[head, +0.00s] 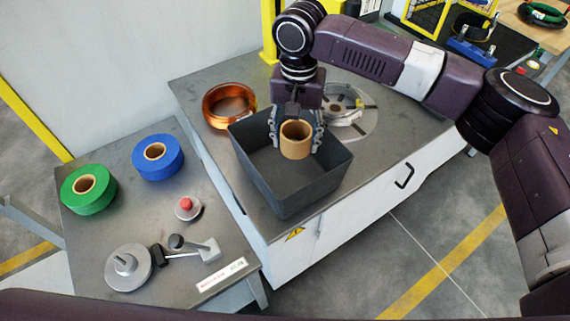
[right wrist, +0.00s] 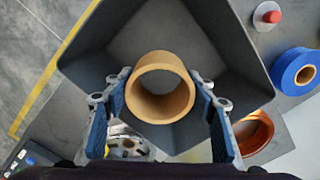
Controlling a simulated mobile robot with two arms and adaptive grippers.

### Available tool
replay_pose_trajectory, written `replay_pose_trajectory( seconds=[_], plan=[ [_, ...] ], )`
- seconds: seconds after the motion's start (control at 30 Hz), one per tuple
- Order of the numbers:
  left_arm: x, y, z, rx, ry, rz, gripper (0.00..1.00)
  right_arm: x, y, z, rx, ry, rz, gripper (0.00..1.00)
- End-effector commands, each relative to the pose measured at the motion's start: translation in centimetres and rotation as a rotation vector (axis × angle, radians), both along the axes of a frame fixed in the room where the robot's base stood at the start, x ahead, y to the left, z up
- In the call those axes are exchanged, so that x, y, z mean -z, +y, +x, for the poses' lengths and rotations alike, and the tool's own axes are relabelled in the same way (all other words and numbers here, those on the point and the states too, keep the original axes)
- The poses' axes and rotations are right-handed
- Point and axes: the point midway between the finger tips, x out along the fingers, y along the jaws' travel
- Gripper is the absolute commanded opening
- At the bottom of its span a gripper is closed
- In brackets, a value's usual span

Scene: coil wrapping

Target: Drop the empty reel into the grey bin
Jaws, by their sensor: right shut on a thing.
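The empty reel is a short tan cardboard tube (head: 296,140). My right gripper (head: 296,138) is shut on it, with one finger on each side. The reel is over the grey bin (head: 305,200), an open square box on the metal cabinet top. In the right wrist view the reel (right wrist: 160,88) sits between the two blue-padded fingers (right wrist: 162,92), with the bin (right wrist: 215,30) behind and around it. The reel's exact height relative to the rim is hard to tell. My left gripper is not in view.
A copper coil (head: 229,105) stands left of the bin, and a round turntable (head: 347,112) lies behind it to the right. A side table holds a green roll (head: 88,189), a blue roll (head: 158,158), a red-knobbed piece (head: 187,207) and a lever device (head: 130,268).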

Motion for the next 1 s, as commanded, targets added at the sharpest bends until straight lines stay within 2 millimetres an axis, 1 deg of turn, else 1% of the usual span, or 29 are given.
replay_pose_trajectory(
  seconds=[0.07, 0.1, 0.27, 0.53, 0.67, 0.77, 1.0],
  plan=[
    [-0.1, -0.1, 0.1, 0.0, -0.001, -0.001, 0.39, -0.1, 0.0, 0.0, 0.0, -0.001, 0.0, 0.23],
    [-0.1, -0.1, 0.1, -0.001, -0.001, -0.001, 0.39, -0.1, 0.0, 0.0, 0.0, -0.001, 0.0, 0.55],
    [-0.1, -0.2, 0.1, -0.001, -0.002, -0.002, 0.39, -0.1, 0.0, 0.0, 0.0, 0.0, 0.0, 0.72],
    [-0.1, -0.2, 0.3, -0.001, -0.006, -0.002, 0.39, -0.1, 0.0, 0.0, 0.0, 0.0, 0.0, 0.72],
    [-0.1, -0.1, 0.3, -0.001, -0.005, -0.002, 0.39, -0.9, 0.1, 0.0, 0.0, -0.001, 0.002, 0.72],
    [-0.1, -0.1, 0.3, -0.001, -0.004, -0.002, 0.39, -2.6, 0.1, 0.1, 0.0, -0.002, 0.003, 0.72],
    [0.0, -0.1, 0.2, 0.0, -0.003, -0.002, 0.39, -7.8, 0.1, 0.1, 0.0, -0.002, 0.002, 0.72]
  ],
)
